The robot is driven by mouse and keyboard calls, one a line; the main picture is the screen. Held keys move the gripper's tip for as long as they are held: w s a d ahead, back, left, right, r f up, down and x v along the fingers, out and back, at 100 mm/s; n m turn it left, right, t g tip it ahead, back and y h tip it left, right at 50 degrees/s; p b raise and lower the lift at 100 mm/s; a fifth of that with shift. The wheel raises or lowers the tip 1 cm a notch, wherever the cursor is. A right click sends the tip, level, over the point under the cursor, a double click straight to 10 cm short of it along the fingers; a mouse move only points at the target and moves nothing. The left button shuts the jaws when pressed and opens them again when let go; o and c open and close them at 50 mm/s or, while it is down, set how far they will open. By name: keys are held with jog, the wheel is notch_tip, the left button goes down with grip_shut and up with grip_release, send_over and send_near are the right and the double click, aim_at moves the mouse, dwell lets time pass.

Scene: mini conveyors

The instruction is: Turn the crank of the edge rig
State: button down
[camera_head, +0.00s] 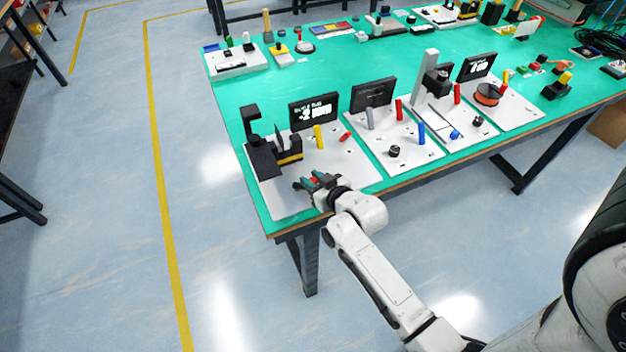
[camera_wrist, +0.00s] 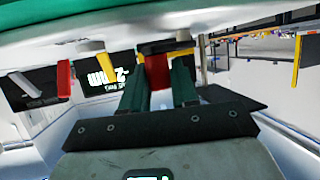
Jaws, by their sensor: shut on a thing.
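The rig I take for the edge rig stands on the leftmost white board (camera_head: 281,196) at the near table corner. It has a black upright fixture (camera_head: 262,158) with a dark plate, a yellow peg (camera_head: 319,137) and a small red piece (camera_head: 345,137). My gripper (camera_head: 314,181) is at this board's front edge. It is shut on a red part, seen between the green fingers in the wrist view (camera_wrist: 157,70); I take it for the crank's handle.
A black display (camera_head: 313,110) with white text stands behind the board. More boards stand to the right, with a grey peg (camera_head: 370,118), a red peg (camera_head: 399,109), a blue peg (camera_head: 421,133) and a tall grey post (camera_head: 427,75). Floor left of the green table (camera_head: 228,105) is clear.

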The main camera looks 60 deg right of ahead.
jog(key=n+y+b, duration=0.2)
jog(key=b, duration=0.1)
jog(key=shift+w+d+f+t, duration=0.2)
jog(key=shift+d+t, duration=0.15)
jog(key=shift+t, duration=0.05)
jog(key=n+y+b, duration=0.1)
jog(key=b, duration=0.1)
jog(key=n+y+b, duration=0.1)
jog(key=b, duration=0.1)
jog(key=shift+w+d+y, duration=0.3)
jog(key=shift+d, duration=0.05)
jog(key=shift+w+d+r+n+y+b, duration=0.1)
jog(key=shift+w+d+n+y+b, duration=0.05)
jog(key=shift+n+y+b, duration=0.3)
jog(key=shift+w+d+r+n+y+b, duration=0.1)
jog(key=shift+d+n+y+b, duration=0.05)
jog(key=shift+n+y+b, duration=0.3)
jog(key=shift+w+d+n+y, duration=0.15)
jog(key=shift+w+n+y, duration=0.1)
jog(key=shift+n+y, duration=0.7)
jog(key=shift+g+y, duration=0.3)
jog(key=shift+y, duration=0.05)
jog(key=c, duration=0.9)
grip_release()
jog(key=shift+c, duration=0.2)
